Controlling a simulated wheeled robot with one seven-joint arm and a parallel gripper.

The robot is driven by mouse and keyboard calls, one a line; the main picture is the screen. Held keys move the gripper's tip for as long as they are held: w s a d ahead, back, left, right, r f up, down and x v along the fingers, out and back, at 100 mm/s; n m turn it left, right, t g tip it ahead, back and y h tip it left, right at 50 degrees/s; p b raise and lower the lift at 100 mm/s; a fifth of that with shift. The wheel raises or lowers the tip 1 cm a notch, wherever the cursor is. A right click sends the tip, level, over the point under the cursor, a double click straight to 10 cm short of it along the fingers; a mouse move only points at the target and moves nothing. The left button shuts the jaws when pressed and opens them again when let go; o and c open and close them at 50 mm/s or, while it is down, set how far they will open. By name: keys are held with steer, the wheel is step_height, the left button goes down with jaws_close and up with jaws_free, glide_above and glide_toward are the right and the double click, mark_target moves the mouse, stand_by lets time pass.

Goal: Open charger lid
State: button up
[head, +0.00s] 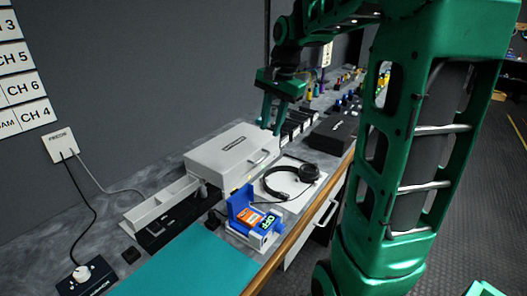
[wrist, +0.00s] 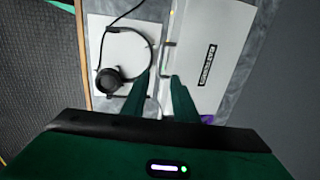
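The charger is a pale grey box, and its flat lid (head: 232,150) is down. The lid carries a dark label and also fills the upper right of the wrist view (wrist: 208,40). A thin handle (head: 258,160) shows on its side facing the headphones; in the wrist view the handle (wrist: 167,58) lies just beyond my fingertips. My green gripper (head: 272,128) hangs above that side of the lid in the head view. Its two fingers (wrist: 161,82) stand apart with nothing seen between them. The contents of the charger are hidden.
Black headphones (head: 290,183) lie on a white sheet beside the charger. A blue holder (head: 245,215) with an OFF display stands in front. A long open white case (head: 160,205) is at the left. A black box (head: 333,133) stands behind; the teal mat (head: 190,265) is bare.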

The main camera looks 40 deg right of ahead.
mark_target(265, 157)
steer(key=f, duration=0.3)
steer(key=w+f, duration=0.1)
steer(key=f, duration=0.6)
steer(key=shift+w+a, duration=0.35)
steer(key=shift+w, duration=0.05)
jaws_close()
steer(key=shift+r, duration=0.1)
steer(key=shift+w, duration=0.1)
stand_by(0.7)
